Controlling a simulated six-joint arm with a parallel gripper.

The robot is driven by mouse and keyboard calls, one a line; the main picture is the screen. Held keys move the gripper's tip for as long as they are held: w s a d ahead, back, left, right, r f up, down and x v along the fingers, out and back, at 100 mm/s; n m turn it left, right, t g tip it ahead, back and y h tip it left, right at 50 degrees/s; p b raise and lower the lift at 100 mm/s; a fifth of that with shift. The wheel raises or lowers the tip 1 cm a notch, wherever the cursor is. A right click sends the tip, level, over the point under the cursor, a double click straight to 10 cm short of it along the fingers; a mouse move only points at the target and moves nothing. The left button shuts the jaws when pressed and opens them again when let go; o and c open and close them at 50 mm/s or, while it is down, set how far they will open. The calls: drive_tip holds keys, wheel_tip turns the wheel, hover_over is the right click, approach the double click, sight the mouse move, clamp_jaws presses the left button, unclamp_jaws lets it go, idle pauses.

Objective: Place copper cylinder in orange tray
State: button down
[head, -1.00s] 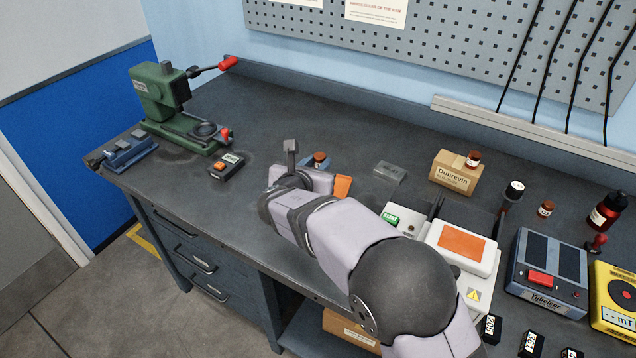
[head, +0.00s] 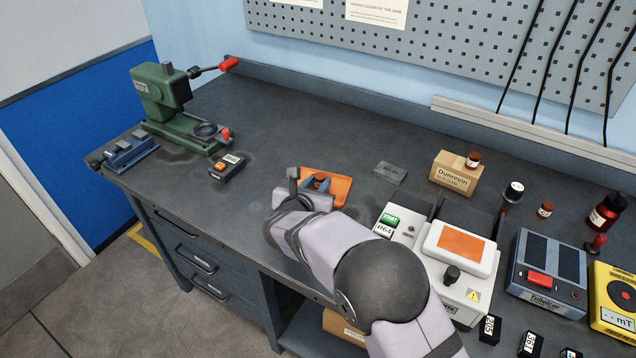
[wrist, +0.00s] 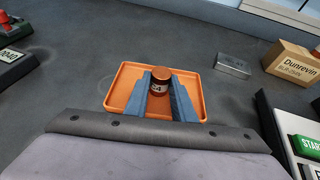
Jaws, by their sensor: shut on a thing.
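The copper cylinder (wrist: 159,78) has a dark band with a pale label ending in "C4". My gripper (wrist: 160,92) is shut on it, with one blue-grey finger on each side. The orange tray (wrist: 126,86) lies flat on the bench, behind and around the cylinder in the wrist view. In the head view the tray (head: 340,188) shows partly behind my gripper (head: 318,186), with the cylinder top (head: 319,177) between the fingers. The cylinder looks upright and over the tray. I cannot tell whether its base touches the tray floor, as the fingers hide it.
A black box with an orange button (head: 227,166) lies left of the tray. A grey metal block (head: 390,173) and a Dunrevin carton (head: 455,172) stand to the right. A white device (head: 460,262) with a green START panel is at the near right. A green press (head: 165,105) stands far left.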

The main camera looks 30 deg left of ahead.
drive_tip(key=shift+f, duration=0.1)
drive_tip(key=c, duration=1.5)
unclamp_jaws()
drive_tip(key=shift+r, duration=0.25)
drive_tip(key=shift+s, duration=0.4)
drive_tip(key=b+v, duration=0.2)
drive_tip(key=v, duration=0.9)
drive_tip(key=shift+s+d+b, duration=0.1)
drive_tip(key=shift+b, duration=0.2)
drive_tip(key=shift+r, duration=0.1)
